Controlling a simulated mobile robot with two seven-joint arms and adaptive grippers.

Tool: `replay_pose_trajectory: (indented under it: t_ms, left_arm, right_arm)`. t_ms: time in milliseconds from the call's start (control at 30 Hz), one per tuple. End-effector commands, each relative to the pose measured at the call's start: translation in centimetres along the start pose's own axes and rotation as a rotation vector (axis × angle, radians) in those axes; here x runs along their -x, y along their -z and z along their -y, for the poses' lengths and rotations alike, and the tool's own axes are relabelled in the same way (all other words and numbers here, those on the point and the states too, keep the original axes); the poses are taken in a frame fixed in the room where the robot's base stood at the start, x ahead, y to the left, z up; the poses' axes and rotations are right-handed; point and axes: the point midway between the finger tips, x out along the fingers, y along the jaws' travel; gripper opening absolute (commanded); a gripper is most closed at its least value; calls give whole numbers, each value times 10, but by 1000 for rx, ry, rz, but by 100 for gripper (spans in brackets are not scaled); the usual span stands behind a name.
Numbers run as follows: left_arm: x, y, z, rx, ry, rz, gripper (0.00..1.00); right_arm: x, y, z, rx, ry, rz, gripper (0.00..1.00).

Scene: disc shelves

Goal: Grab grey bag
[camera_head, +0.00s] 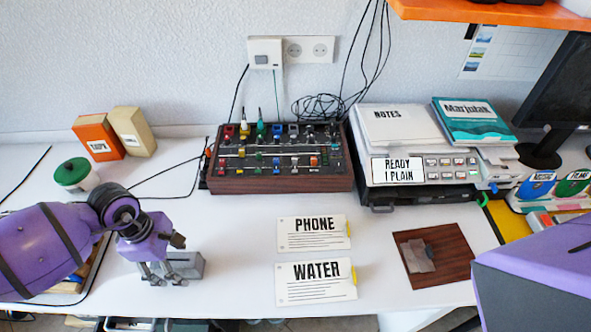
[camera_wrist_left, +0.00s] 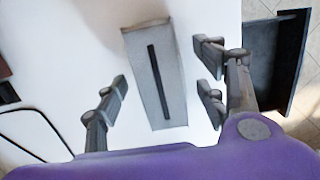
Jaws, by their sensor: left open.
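The grey bag (camera_head: 187,265) looks like a grey box-shaped object standing on the white table at the left front. In the left wrist view the grey bag (camera_wrist_left: 143,70) shows a long dark slit along its top face. My left gripper (camera_head: 166,270) is open over it and partly hides it in the head view. In the left wrist view the bag lies between the spread fingers of my left gripper (camera_wrist_left: 160,95), with white gaps on both sides. I cannot tell how far above the bag the fingertips are. My right gripper is not in view.
A white jar with a green lid (camera_head: 76,174) and an orange box (camera_head: 98,137) stand behind my left arm. A mixer panel (camera_head: 279,184) stands at the back. PHONE (camera_head: 305,233) and WATER (camera_head: 308,282) cards lie to the right. A brown board (camera_head: 452,255) holds a small grey piece.

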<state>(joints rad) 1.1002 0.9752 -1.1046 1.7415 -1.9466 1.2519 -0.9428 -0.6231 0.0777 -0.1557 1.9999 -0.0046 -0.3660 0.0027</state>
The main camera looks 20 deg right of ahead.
Motion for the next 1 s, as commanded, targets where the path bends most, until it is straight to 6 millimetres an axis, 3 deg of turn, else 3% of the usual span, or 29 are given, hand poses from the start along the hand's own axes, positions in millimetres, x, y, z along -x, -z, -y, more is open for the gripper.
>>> replay_pose_trajectory:
  t_ms: [133, 367, 800, 1000]
  left_arm:
    - [-13, 0, 1, 1, 3, 1, 65]
    - [-14, 0, 1, 1, 2, 1, 64]
    - [-13, 0, 0, 2, 1, 1, 6]
    - [-13, 0, 0, 2, 0, 1, 6]
  right_arm:
    - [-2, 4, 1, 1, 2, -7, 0]
    - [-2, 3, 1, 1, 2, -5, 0]
    - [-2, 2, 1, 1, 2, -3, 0]
    - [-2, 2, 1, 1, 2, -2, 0]
